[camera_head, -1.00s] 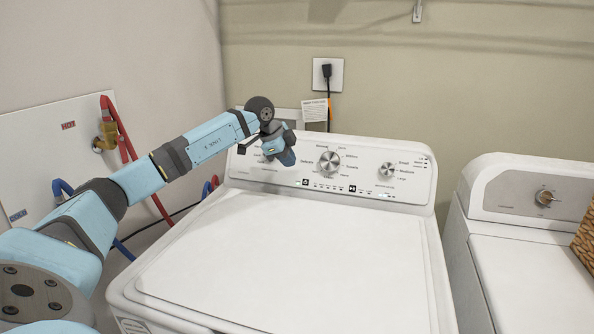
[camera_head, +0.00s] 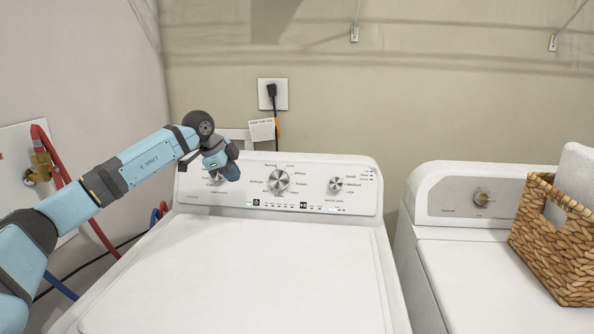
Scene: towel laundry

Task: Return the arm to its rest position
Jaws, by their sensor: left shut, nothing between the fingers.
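My left arm reaches in from the left edge, light blue and black. Its left gripper (camera_head: 226,170) hangs at the end of the arm, in front of the left end of the washer's control panel (camera_head: 318,200), and hides part of the left knob. The fingers are small in view and shut, with nothing between them. I cannot tell whether the gripper touches the panel. The white washer (camera_head: 240,275) stands below with its lid closed. My right gripper is not in view.
A second white machine (camera_head: 470,275) stands at the right with a wicker basket (camera_head: 560,240) on it, holding a white cloth (camera_head: 577,175). Red hose (camera_head: 100,238) and blue hose (camera_head: 60,285) run at the left wall. A power outlet (camera_head: 272,93) is on the back wall.

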